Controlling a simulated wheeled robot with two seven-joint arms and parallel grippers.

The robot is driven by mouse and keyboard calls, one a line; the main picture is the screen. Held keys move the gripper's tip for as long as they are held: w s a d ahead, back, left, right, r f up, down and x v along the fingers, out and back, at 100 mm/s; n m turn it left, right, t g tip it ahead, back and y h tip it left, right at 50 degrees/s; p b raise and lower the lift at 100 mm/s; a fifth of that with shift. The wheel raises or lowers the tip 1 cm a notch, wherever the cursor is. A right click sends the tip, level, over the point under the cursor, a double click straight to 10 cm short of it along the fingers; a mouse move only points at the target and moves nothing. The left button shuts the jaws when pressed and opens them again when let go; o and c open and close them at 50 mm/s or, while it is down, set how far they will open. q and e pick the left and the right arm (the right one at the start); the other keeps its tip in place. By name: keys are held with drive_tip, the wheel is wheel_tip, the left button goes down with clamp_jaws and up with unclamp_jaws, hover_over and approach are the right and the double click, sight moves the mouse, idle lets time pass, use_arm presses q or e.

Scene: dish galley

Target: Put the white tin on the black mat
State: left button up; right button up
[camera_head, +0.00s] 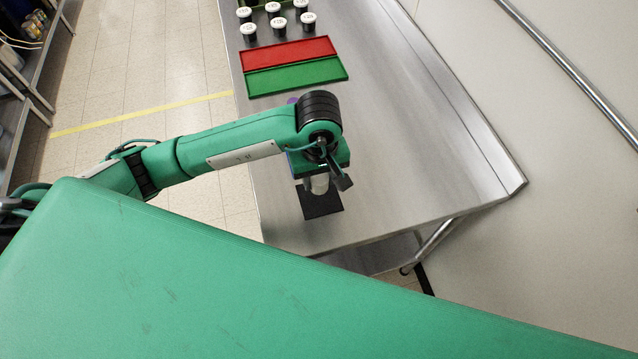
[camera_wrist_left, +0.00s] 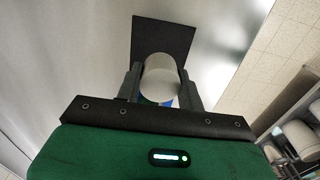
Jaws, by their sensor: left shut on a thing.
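The white tin (camera_wrist_left: 160,78) is between the two fingers of my left gripper (camera_wrist_left: 160,85), which is shut on it. In the head view the tin (camera_head: 318,184) shows just below the gripper (camera_head: 319,178), in front of the black mat (camera_head: 322,204). The black mat (camera_wrist_left: 163,36) also shows beyond the tin in the left wrist view. Whether the tin touches the mat or is held above it I cannot tell. My right gripper is not in view.
A steel table (camera_head: 415,140) carries the mat. A red tray (camera_head: 289,59) and a green tray (camera_head: 296,76) lie further back, with several jars with white lids (camera_head: 277,25) behind them. The table right of the mat is clear.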

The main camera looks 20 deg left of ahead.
sight(319, 197)
use_arm(q)
drive_tip(key=shift+f, duration=0.6)
wheel_tip(319, 197, down, 3)
drive_tip(key=shift+p, duration=0.55)
drive_tip(key=shift+f, duration=0.55)
drive_tip(key=o, duration=1)
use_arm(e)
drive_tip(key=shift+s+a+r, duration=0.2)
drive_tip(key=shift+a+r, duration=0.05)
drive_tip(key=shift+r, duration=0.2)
use_arm(q)
drive_tip(key=shift+r, duration=0.1)
